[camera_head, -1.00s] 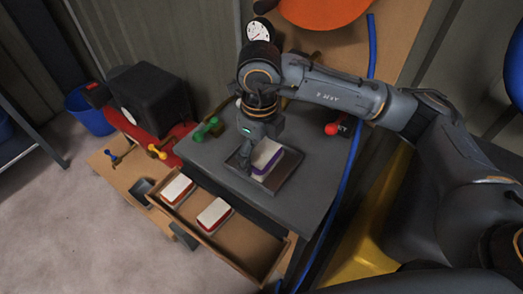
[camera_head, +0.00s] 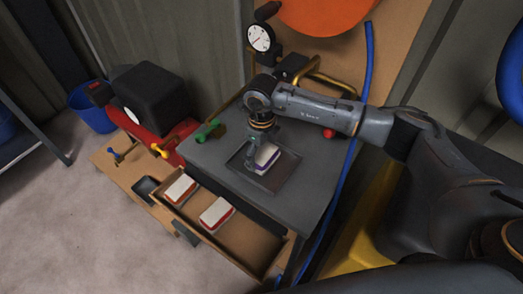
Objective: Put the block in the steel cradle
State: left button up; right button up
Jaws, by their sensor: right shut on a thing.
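The block (camera_head: 267,157), white on top with a purple lower band, is in my right gripper (camera_head: 256,163). The gripper points down and is shut on the block's left side. The block is within the outline of the steel cradle (camera_head: 288,178), a dark, shallow square tray with a raised rim on the grey bench top. It sits toward the tray's back and middle. I cannot tell whether it touches the tray floor. The gripper fingers hide part of the block and the tray's left side. My left gripper is not in view.
An open drawer (camera_head: 256,247) below the bench top holds two white blocks with red bands (camera_head: 180,189) (camera_head: 216,214). A green-handled tool (camera_head: 207,131), a dial gauge (camera_head: 260,37) and a brass tube frame (camera_head: 325,75) stand behind. A blue hose (camera_head: 345,165) runs along the right.

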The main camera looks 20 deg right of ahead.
aim_at(262, 152)
jog(key=shift+f, duration=0.1)
jog(key=o, duration=1)
jog(key=shift+o, duration=0.2)
jog(key=shift+r, duration=0.5)
notch_tip(262, 152, up, 11)
jog(key=b, duration=0.2)
jog(key=shift+r, duration=0.15)
